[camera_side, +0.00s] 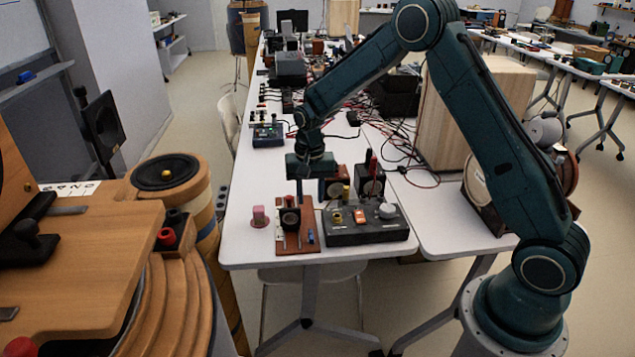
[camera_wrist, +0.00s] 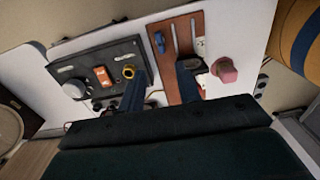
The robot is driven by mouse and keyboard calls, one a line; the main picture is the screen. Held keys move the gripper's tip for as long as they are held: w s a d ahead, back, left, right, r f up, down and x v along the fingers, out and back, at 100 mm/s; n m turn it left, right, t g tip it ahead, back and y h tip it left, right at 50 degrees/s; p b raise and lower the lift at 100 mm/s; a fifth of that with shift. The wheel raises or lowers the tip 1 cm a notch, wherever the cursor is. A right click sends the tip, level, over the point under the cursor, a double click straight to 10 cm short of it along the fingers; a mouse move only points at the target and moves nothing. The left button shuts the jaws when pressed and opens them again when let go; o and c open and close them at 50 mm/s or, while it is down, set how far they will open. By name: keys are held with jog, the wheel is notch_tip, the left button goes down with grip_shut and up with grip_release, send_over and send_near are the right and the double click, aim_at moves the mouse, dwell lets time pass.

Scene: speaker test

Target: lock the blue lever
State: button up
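A small blue lever (camera_side: 311,237) sits at the right front of a reddish-brown board (camera_side: 296,242) on the white table. In the wrist view the blue lever (camera_wrist: 160,42) lies beside a slot near the edge of the brown board (camera_wrist: 185,38). My gripper (camera_side: 310,190) points down over the back of the board, behind the lever. In the wrist view my gripper (camera_wrist: 161,85) shows two dark blue fingers spread apart with nothing between them. The lever is apart from both fingers. The fingers hide part of the board's back end.
A black control box (camera_side: 375,234) with an orange switch (camera_side: 360,216) and grey knob (camera_side: 388,210) stands close right of the board. A pink knob-like piece (camera_side: 258,216) stands left. Small speakers (camera_side: 370,180) stand behind. The table front (camera_side: 245,250) is clear.

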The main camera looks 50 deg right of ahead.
jog(key=shift+r, duration=0.85)
jog(key=shift+r, duration=0.1)
jog(key=s+a+r+n+t, duration=0.1)
jog(key=s+a+r+n, duration=0.1)
jog(key=s+r, duration=0.55)
jog(key=s+a+r+n+t, duration=0.15)
jog(key=s+r, duration=0.25)
jog(key=r, duration=0.6)
jog(key=s+a+r+n+t, duration=0.1)
jog(key=s+n, duration=0.1)
jog(key=s, duration=0.7)
jog(key=s+a+r+n+t, duration=0.1)
jog(key=s+r+n+t, duration=0.1)
jog(key=s, duration=0.8)
jog(key=shift+r+n, duration=0.3)
jog(key=shift+n, duration=0.55)
